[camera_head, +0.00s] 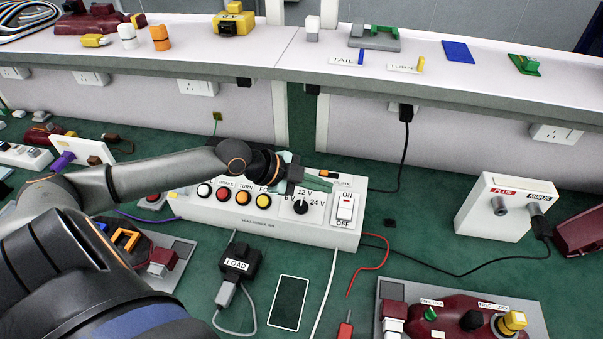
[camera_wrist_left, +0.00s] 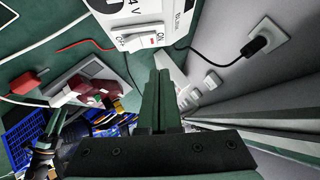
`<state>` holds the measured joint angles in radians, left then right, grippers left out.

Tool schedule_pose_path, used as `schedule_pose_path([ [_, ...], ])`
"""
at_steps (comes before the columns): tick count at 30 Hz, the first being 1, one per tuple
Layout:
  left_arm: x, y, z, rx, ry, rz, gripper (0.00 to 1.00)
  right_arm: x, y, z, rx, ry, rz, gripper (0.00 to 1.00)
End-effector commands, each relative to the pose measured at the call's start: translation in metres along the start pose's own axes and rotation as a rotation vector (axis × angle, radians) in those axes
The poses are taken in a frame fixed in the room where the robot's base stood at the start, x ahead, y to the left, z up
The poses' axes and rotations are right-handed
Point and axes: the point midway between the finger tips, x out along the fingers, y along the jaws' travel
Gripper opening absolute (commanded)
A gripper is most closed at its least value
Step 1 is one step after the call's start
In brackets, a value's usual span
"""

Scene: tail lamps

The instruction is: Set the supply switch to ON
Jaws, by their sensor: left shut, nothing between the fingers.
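The supply switch (camera_head: 345,207) is a white rocker with a red mark, at the right end of the white supply box (camera_head: 262,230). ON is printed above it and OFF below it. I cannot tell for sure which side is pressed in. It also shows in the left wrist view (camera_wrist_left: 138,41), just beyond the fingertips. My left gripper (camera_head: 318,186) is shut and empty. It is over the box's back edge, left of and above the switch, and appears apart from it. In the left wrist view its fingers (camera_wrist_left: 160,76) lie together.
Left of the switch are a black voltage knob (camera_head: 300,206) and several coloured buttons. A black LOAD plug (camera_head: 240,262) lies in front of the box. A PLUS/MINUS terminal block (camera_head: 490,215) stands to the right. A raised shelf (camera_head: 400,95) runs behind. A red wire (camera_head: 372,266) lies beside the box.

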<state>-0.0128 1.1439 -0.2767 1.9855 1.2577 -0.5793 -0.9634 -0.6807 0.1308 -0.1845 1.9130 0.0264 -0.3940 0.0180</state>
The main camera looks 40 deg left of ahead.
Motion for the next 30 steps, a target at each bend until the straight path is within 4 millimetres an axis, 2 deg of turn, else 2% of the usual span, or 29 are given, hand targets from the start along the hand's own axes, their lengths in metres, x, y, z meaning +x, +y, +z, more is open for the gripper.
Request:
schedule_pose_path([
  [6, -0.029, -0.001, 0.000, 0.005, -0.004, 0.005, 0.00, 0.000, 0.000, -0.002, -0.001, 0.003, 0.001, 0.50],
  [12, -0.043, -0.003, 0.003, -0.002, -0.007, 0.000, 0.00, -0.004, 0.000, -0.006, -0.001, 0.003, 0.001, 0.50],
  [21, -0.053, -0.004, 0.001, -0.001, -0.003, 0.000, 0.00, -0.008, 0.000, -0.010, -0.001, 0.003, 0.001, 0.50],
  [30, -0.055, -0.005, -0.002, 0.002, 0.003, -0.001, 0.00, -0.009, 0.000, -0.011, -0.001, 0.003, 0.001, 0.50],
])
